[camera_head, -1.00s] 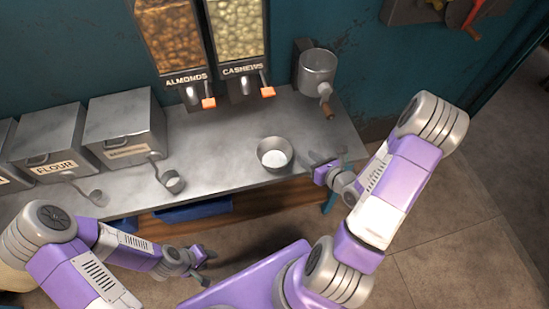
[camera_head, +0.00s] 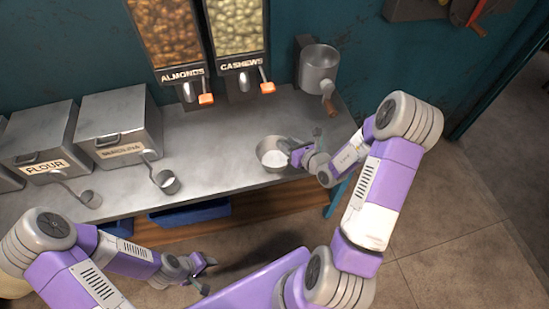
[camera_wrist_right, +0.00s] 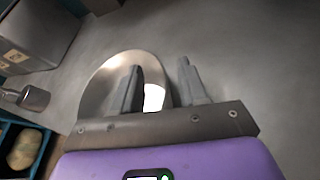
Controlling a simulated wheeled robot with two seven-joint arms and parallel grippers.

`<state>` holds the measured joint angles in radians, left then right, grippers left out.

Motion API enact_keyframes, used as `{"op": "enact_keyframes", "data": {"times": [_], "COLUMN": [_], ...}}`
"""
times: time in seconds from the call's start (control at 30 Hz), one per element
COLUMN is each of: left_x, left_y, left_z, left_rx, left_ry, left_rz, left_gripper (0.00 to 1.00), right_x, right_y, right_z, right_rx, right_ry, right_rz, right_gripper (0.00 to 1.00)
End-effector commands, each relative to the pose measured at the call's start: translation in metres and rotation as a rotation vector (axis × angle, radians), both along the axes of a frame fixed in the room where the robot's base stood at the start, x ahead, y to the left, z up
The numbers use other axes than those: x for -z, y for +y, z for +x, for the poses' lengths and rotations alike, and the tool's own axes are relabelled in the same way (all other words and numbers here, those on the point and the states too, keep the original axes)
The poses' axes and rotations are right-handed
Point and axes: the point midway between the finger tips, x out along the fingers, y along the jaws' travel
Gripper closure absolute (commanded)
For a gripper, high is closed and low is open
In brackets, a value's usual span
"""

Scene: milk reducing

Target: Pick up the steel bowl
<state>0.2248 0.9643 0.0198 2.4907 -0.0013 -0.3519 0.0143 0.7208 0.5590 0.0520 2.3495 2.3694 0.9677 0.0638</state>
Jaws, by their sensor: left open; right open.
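The steel bowl (camera_head: 270,150) stands upright on the metal counter, with something white inside it. In the right wrist view the bowl (camera_wrist_right: 97,87) lies behind and left of the fingers. My right gripper (camera_head: 303,146) is open at the bowl's right rim. In the wrist view its fingers (camera_wrist_right: 160,85) appear on either side of the bowl's right wall, one over the bowl's inside and one outside. I cannot tell whether they touch it. My left gripper (camera_head: 207,275) is open and empty, low in front of the counter.
The metal counter (camera_head: 215,145) is clear left of the bowl. Two scoops (camera_head: 167,181) lie near its front edge. Flour and other metal bins (camera_head: 120,125) stand at left. Almond and cashew dispensers (camera_head: 237,60) and a wall-mounted metal grinder (camera_head: 318,70) are behind.

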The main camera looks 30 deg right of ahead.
Motion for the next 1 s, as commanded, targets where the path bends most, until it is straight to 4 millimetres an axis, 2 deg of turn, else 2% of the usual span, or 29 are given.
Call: {"op": "enact_keyframes", "data": {"times": [0.2,0.5,0.83,1.0], "left_x": [0.0,0.0,-0.001,-0.012], "left_y": [0.0,0.0,0.0,0.0], "left_z": [0.0,0.0,0.0,0.0], "left_rx": [0.0,0.0,0.0,0.0], "left_ry": [0.0,0.0,0.0,0.0], "left_rz": [0.0,0.0,0.0,0.0], "left_gripper": [0.57,0.57,0.57,0.57], "right_x": [0.0,0.0,-0.002,-0.025], "right_y": [0.0,0.0,0.0,0.0], "right_z": [0.001,0.001,0.001,0.001], "right_rx": [0.0,0.0,-0.001,-0.002], "right_ry": [0.0,0.0,-0.001,-0.005], "right_rz": [0.0,0.0,0.0,-0.004], "right_gripper": [0.57,1.0,1.0,1.0]}}
